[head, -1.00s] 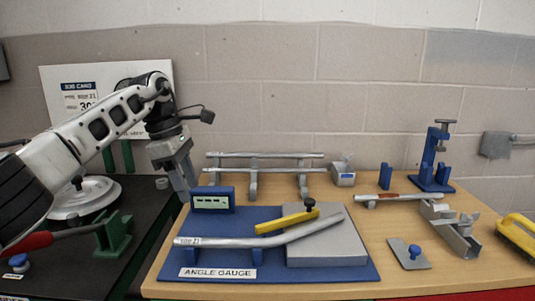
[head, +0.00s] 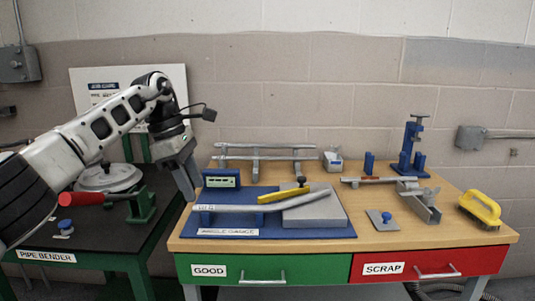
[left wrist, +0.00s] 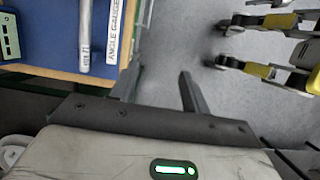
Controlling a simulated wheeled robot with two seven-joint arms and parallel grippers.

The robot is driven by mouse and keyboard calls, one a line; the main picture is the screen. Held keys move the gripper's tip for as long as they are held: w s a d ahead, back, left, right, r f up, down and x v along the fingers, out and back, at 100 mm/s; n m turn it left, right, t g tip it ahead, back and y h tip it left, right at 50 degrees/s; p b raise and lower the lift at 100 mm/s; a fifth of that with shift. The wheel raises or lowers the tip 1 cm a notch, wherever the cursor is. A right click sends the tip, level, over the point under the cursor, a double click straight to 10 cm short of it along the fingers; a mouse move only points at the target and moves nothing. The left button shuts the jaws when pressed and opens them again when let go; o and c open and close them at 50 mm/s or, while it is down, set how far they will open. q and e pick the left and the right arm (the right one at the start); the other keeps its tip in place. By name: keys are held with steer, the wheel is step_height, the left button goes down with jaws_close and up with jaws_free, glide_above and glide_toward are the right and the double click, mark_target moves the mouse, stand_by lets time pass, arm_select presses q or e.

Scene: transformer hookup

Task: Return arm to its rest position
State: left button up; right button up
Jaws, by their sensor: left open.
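My left arm comes in from the left in the head view, and its gripper (head: 186,172) points down near the left edge of the wooden table. The gripper is open and empty, with its fingers apart in the left wrist view (left wrist: 158,88). Beside it, a bent grey pipe (head: 270,205) with a tag lies on the blue angle gauge board (head: 250,233), apart from the fingers. The pipe also shows in the left wrist view (left wrist: 85,40). My right gripper is not in view.
The black pipe bender table (head: 100,238) with a red-handled bender (head: 82,198) lies under my left arm. A green GOOD drawer (head: 300,270) and red SCRAP drawer (head: 440,264) front the wooden table. A yellow-handled brush (head: 480,208) and blue clamp stand (head: 411,150) stand right.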

arm_select(q)
steer(key=s+d+f+n+g+h, duration=0.15)
steer(key=d+f+h, duration=0.45)
steer(key=d+f, duration=0.65)
steer(key=s+d+f+n+t+h, duration=0.1)
steer(key=s+d+n+t+h, duration=0.3)
steer(key=s+d+n+h, duration=0.55)
steer(key=s+a+f+n+t+y, duration=0.2)
steer(key=a+f+n+t+y, duration=0.4)
steer(key=n, duration=0.9)
steer(key=s+a+f+n+t+y, duration=0.2)
steer(key=a+f+n+t+y, duration=0.5)
steer(key=n, duration=0.8)
steer(key=s+a+f+n+g+y, duration=0.1)
steer(key=s+a+f+n+g, duration=0.1)
steer(key=s, duration=0.5)
steer(key=s+a+f+n+g+y, duration=0.1)
steer(key=s+a+f+n+g, duration=0.2)
steer(key=s+a+f+n, duration=0.2)
steer(key=s+n, duration=0.2)
steer(key=n, duration=0.1)
steer(key=shift+s+a+f+n+y, duration=0.25)
steer(key=shift+f+n+y, duration=0.1)
steer(key=shift+f+n, duration=0.05)
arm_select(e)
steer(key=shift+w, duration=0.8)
